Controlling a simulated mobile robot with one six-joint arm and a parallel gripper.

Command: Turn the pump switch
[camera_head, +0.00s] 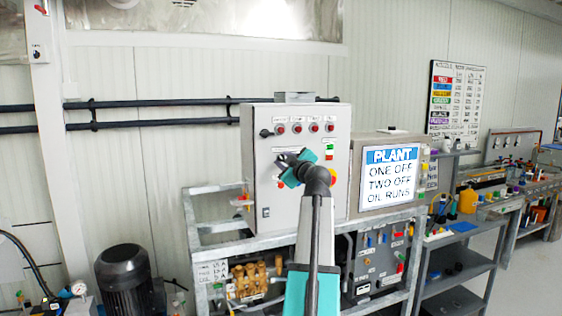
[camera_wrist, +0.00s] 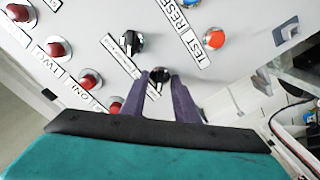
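The grey control cabinet (camera_head: 262,150) stands in the middle of the head view, with red lamps along its top. In the wrist view its panel (camera_wrist: 90,20) shows two black rotary switches. One switch (camera_wrist: 131,43) is clear of my gripper, up and left of it. The other switch (camera_wrist: 159,75) lies between the tips of my gripper (camera_wrist: 159,80). The two purple fingers stand apart with this switch at their far end; whether they press on it cannot be told. In the head view my gripper (camera_head: 290,164) is at the panel, and the wrist partly hides the switches.
Red lamps (camera_wrist: 59,48) with labels line the left of the panel in the wrist view. A red-orange button (camera_wrist: 215,40) sits by the TEST label. A lit PLANT screen (camera_head: 390,178) stands right of the cabinet. A metal frame (camera_head: 215,223) runs below the cabinet.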

